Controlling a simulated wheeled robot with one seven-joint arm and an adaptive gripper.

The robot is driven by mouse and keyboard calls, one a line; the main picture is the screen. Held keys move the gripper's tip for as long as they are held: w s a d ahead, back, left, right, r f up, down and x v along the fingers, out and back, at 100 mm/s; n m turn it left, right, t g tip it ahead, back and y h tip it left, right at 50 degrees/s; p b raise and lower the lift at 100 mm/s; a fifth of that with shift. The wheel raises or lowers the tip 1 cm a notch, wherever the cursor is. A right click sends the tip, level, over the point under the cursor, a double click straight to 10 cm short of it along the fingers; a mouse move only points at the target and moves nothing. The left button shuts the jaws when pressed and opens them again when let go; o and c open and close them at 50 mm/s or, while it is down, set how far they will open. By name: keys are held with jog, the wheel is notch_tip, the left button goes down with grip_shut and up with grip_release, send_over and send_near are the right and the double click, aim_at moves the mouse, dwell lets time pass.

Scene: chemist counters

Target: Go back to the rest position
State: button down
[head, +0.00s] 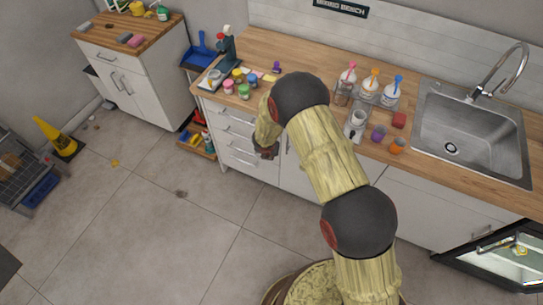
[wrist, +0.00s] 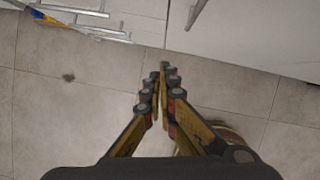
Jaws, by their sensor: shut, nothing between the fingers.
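My gripper (wrist: 161,72) is shut and empty in the wrist view, its fingers together and pointing down over the grey tiled floor. In the head view my gripper (head: 266,153) hangs in front of the white drawers (head: 238,140) below the counter's front edge, partly hidden behind my arm. It appears to touch nothing. My arm is bent up and over, with its upper bend at about counter height in the picture.
The wooden counter (head: 310,69) holds colored jars (head: 243,91), pump bottles (head: 390,93), cups (head: 378,133) and a sink (head: 466,125). An appliance door (head: 500,262) stands open at lower right. The middle floor is mostly clear.

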jog(key=shift+s+a+r, duration=0.1)
jog(key=shift+s+r, duration=0.15)
jog(key=shift+r, duration=0.4)
